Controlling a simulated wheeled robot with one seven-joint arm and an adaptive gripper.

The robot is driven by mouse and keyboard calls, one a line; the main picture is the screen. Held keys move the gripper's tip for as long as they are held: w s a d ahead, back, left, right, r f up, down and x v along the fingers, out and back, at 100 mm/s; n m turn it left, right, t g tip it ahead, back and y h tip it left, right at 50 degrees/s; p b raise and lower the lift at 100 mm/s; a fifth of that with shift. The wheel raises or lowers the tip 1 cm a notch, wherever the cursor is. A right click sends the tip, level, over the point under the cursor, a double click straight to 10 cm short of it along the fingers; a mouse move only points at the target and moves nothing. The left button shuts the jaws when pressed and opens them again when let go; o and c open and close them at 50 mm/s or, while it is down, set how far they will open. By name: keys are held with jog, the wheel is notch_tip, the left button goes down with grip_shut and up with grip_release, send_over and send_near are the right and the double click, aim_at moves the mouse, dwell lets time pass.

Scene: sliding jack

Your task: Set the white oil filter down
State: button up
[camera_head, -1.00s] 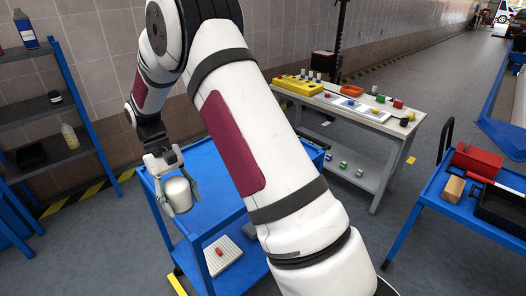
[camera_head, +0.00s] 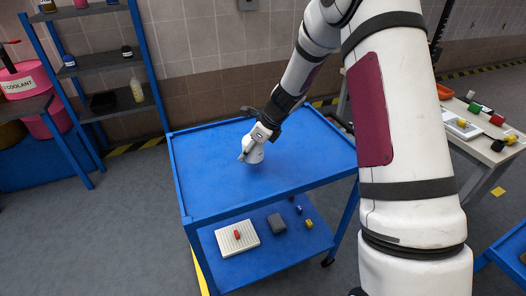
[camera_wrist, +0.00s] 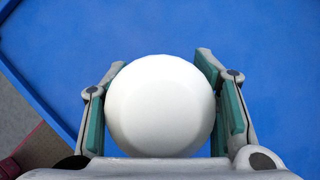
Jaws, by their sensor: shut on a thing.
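The white oil filter (camera_wrist: 160,105) is round and smooth from above in the wrist view, between the two green-padded fingers of my gripper (camera_wrist: 163,95). In the head view, my gripper (camera_head: 252,148) is shut on the white oil filter (camera_head: 255,156) over the top of the blue cart (camera_head: 210,175). The filter looks upright. It is at or just above the cart top; I cannot tell whether it touches. The finger and wrist partly hide the filter in the head view.
The cart top is otherwise clear. Its lower shelf holds a white ribbed tray (camera_head: 237,239) with a red piece, a dark grey block (camera_head: 276,223) and small parts. A shelf rack (camera_head: 100,60) stands at left, a workbench (camera_head: 490,150) at right.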

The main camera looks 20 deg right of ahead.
jog(key=w+d+m+h, duration=0.1)
jog(key=d+m, duration=0.1)
jog(key=m, duration=0.1)
jog(key=w+d+m+t+h, duration=0.1)
jog(key=d+m+h, duration=0.1)
jog(key=m, duration=0.1)
jog(key=w+d+m+t+h+b, duration=0.1)
jog(key=d+m, duration=0.1)
jog(key=m, duration=0.1)
jog(key=shift+w+d+r+m+h, duration=0.2)
jog(key=shift+w+d+m+h, duration=0.1)
jog(key=shift+w+m+h, duration=0.1)
jog(key=shift+d+r+m+h, duration=0.1)
jog(key=shift+d+m+h, duration=0.3)
jog(key=shift+d+m, duration=0.4)
jog(key=s+d, duration=0.1)
jog(key=d, duration=0.4)
jog(key=s+d+f+b, duration=0.1)
jog(key=d, duration=0.4)
jog(key=s+d+b, duration=0.1)
jog(key=s+d, duration=0.1)
jog(key=d, duration=0.3)
jog(key=shift+s+f, duration=0.1)
jog(key=shift+f, duration=0.15)
jog(key=shift+d+f+b, duration=0.15)
jog(key=shift+f+b, duration=0.45)
jog(key=shift+f, duration=1.15)
jog(key=o, duration=1.4)
jog(key=shift+f, duration=0.1)
jog(key=shift+o, duration=0.2)
